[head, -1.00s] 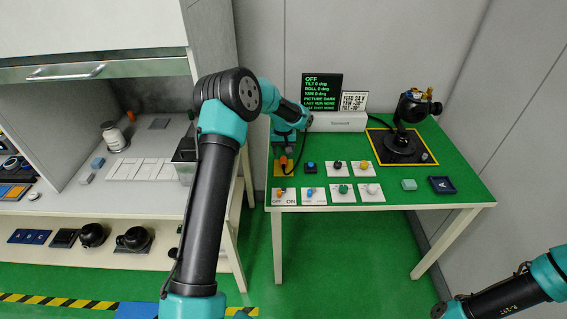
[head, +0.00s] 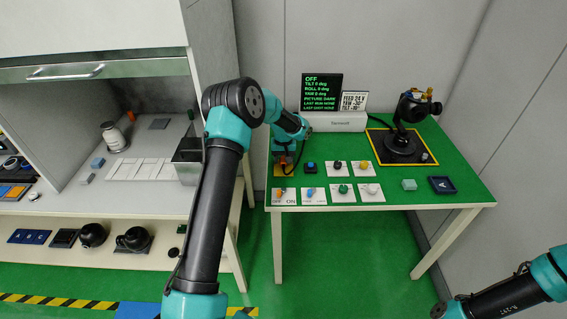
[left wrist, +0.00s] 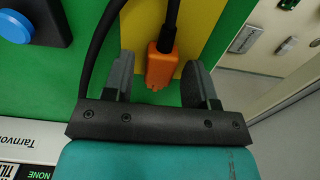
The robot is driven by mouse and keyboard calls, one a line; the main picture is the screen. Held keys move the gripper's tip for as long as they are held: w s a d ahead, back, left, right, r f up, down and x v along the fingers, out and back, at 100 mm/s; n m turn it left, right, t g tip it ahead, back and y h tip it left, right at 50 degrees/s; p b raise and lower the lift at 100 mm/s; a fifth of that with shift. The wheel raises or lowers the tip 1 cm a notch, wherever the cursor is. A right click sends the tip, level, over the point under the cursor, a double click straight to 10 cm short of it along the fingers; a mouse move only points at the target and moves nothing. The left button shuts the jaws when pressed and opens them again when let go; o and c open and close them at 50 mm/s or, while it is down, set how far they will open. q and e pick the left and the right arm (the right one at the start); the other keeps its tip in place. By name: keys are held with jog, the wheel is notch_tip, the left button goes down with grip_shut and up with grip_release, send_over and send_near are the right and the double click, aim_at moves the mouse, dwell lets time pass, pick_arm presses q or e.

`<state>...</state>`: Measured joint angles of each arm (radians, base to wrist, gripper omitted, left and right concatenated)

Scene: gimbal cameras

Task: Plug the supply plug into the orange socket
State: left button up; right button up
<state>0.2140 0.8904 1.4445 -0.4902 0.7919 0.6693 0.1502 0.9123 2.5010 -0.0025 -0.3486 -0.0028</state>
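An orange connector piece (left wrist: 160,66) with a thick black cable end (left wrist: 170,28) stands over a yellow plate (left wrist: 195,35) in the left wrist view. I cannot tell whether the orange piece is the plug, the socket or both joined. My left gripper (left wrist: 160,90) is open, one finger on each side of the orange piece, with gaps on both sides. In the head view my left gripper (head: 284,157) is low over the yellow plate (head: 278,172) at the table's left edge, hiding most of the connector. My right gripper is out of view; only part of that arm shows.
A blue button (head: 310,166) and several switch and knob plates (head: 342,190) sit close to the right. The display (head: 321,92) reads OFF. A black gimbal camera (head: 405,130) stands at the back right. A second black cable (left wrist: 95,45) loops past the left finger.

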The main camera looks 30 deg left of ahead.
aim_at(283, 160)
pick_arm(q)
jog(key=c, duration=0.8)
jog(key=shift+r, duration=0.15)
notch_tip(283, 160, up, 10)
jog(key=shift+f, duration=0.1)
dwell(0.4)
